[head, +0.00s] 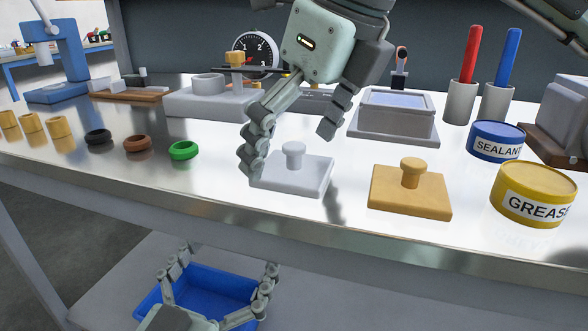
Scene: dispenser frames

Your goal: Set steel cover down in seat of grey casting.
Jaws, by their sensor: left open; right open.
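The steel cover (310,178), a pale square plate with a round knob, lies flat near the bench's front edge. My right gripper (289,150) is open above it, its fingers spread to either side of the knob; the left finger's tip overlaps the plate's left corner, and I cannot tell if they touch. The grey casting (388,124) appears to be the box-shaped block with a rectangular recessed top, behind and to the right of the cover. No cover shows in its top. My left gripper (230,262) is open and low, in front of the lower shelf, overlapping a blue tray.
A yellow cover (432,197) with a knob lies right of the steel one. The grease tin (535,195) and sealant tin (495,141) stand further right. Rings, including a green one (184,151), lie left. Another grey fixture (190,103) stands behind. The blue tray (215,282) is below.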

